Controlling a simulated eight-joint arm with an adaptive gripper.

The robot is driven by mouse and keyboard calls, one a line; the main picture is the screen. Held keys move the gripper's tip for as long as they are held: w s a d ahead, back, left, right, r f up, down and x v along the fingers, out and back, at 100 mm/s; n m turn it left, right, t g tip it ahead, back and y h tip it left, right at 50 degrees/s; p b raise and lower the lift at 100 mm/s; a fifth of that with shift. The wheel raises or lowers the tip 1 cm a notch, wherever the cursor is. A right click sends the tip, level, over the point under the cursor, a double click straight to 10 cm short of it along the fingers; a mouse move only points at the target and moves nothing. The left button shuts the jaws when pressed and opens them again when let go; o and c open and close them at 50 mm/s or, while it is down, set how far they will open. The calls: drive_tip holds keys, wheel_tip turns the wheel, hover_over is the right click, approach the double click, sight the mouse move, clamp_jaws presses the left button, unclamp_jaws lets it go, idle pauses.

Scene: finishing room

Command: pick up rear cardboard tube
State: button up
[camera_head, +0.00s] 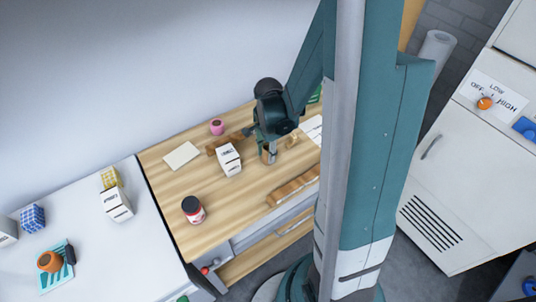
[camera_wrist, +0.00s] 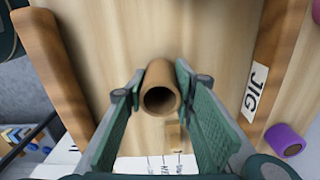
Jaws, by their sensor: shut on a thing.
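The cardboard tube (camera_wrist: 162,72) is a short brown hollow cylinder. In the wrist view it sits between my two green fingers, its dark open end facing the camera. My gripper (camera_wrist: 160,84) is shut on it, with a finger on either side. In the head view my gripper (camera_head: 268,154) is over the wooden worktop (camera_head: 232,200), and part of the tube (camera_head: 270,158) shows below my wrist, partly hidden by the fingers. I cannot tell whether the tube touches the worktop.
A white box (camera_head: 229,160) stands just left of my gripper. A dark-lidded jar (camera_head: 193,209) is at the front left. Wooden strips lie behind and at the front edge (camera_head: 293,187); one carries a JIG label (camera_wrist: 256,92). The worktop between jar and front strip is clear.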

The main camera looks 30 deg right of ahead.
drive_tip(key=shift+r, duration=0.2)
drive_tip(key=shift+r+p, duration=1)
drive_tip(key=shift+r, duration=3.8)
